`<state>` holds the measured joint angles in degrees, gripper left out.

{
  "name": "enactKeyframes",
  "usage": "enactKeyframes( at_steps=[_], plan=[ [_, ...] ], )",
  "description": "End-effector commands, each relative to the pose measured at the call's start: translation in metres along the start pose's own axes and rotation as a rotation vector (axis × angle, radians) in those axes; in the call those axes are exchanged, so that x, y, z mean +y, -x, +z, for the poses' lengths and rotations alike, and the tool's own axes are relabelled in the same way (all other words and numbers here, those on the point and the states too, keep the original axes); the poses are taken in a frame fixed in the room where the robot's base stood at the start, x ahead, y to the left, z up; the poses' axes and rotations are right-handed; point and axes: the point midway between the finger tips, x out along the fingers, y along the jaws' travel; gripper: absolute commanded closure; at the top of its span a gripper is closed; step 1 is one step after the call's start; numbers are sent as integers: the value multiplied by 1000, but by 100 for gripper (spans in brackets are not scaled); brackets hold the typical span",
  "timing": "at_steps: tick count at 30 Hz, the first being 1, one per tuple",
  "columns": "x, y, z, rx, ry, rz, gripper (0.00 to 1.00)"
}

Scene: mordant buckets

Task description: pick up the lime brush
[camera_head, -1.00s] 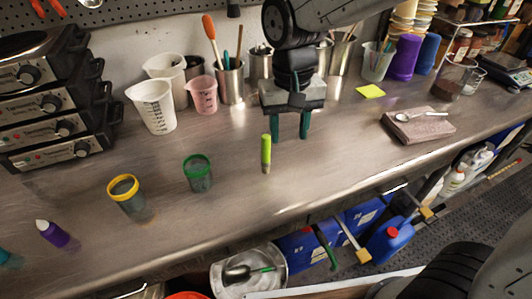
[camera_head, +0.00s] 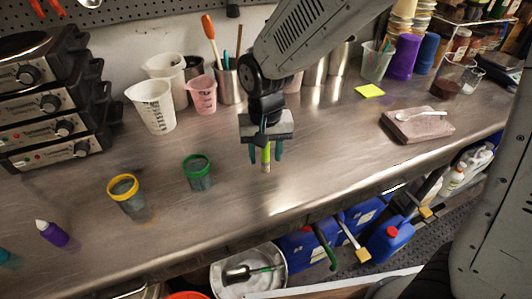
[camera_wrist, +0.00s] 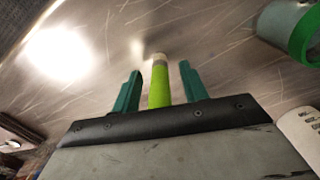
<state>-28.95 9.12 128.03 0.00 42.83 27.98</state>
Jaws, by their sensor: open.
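The lime brush (camera_head: 266,157) stands upright on the steel bench, its upper part hidden by my gripper in the head view. In the wrist view the lime brush (camera_wrist: 159,85) lies between the two teal fingers, with a gap on each side. My gripper (camera_head: 265,155) is open above the bench, its fingers on either side of the brush. In the wrist view my gripper (camera_wrist: 158,82) shows its fingers apart, not touching the brush.
A green-rimmed cup (camera_head: 198,172) stands left of the brush, and a yellow-rimmed cup (camera_head: 126,193) further left. A pink beaker (camera_head: 202,94) and white beaker (camera_head: 155,105) stand behind. A stone slab (camera_head: 418,126) holds a spoon at right. The bench's front middle is clear.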

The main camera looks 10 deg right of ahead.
Motion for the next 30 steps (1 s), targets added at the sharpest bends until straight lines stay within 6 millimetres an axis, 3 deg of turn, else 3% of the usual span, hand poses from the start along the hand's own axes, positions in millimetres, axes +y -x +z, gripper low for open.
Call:
enactKeyframes(
  at_steps=[5,10,23,30],
  plan=[
    [0,0,0,0,1,0,56],
    [0,0,0,0,1,0,100],
    [0,5,0,1,1,0,100],
    [-1,32,0,4,1,-2,100]
  ],
)
